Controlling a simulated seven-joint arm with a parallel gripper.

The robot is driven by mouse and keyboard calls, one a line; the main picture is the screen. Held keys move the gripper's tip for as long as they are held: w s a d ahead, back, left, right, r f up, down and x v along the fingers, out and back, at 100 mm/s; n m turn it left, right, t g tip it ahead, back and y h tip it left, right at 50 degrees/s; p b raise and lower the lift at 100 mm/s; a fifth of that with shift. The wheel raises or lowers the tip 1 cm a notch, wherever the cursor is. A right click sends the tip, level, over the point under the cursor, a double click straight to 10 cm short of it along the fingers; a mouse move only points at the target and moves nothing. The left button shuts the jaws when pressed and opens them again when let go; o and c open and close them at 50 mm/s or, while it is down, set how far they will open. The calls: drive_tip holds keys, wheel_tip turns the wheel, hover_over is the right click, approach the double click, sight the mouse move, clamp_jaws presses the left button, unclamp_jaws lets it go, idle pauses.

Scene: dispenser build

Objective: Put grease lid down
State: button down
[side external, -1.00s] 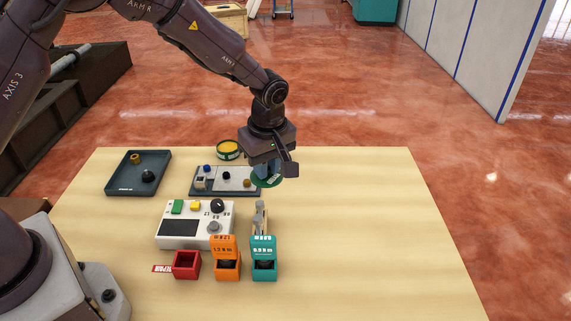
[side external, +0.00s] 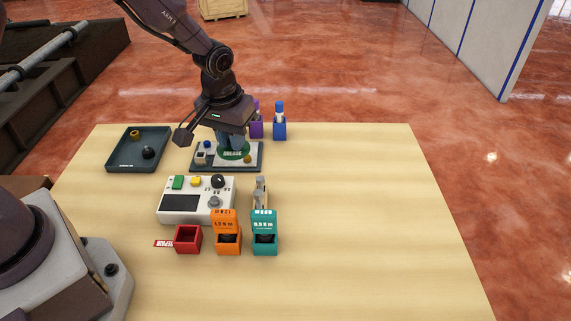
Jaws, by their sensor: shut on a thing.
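The green grease lid (side external: 234,154), with white lettering on its face, is at the lower end of my gripper (side external: 231,143). My gripper is shut on it. The lid overlaps the dark-edged grey plate (side external: 218,166) in the picture; I cannot tell whether it touches the plate or hangs above it. The open grease tin is not visible now; my gripper covers the area behind the plate.
Purple (side external: 257,127) and blue (side external: 280,129) holders stand behind the plate to the right. A dark tray (side external: 119,160) is at left. A white control box (side external: 183,213), red bin (side external: 187,239), orange dispenser (side external: 227,240) and teal dispenser (side external: 264,238) stand in front. The table's right side is clear.

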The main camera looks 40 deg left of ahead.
drive_tip(key=w+f, duration=0.5)
drive_tip(key=w, duration=0.5)
hover_over(286, 165)
drive_tip(key=f, duration=0.4)
drive_tip(key=shift+s+f, duration=0.25)
drive_tip(key=shift+s, duration=0.1)
drive_tip(key=shift+w+f, duration=0.15)
drive_tip(key=shift+f, duration=1.6)
drive_tip(key=shift+f, duration=0.15)
drive_tip(key=c, duration=1.1)
unclamp_jaws()
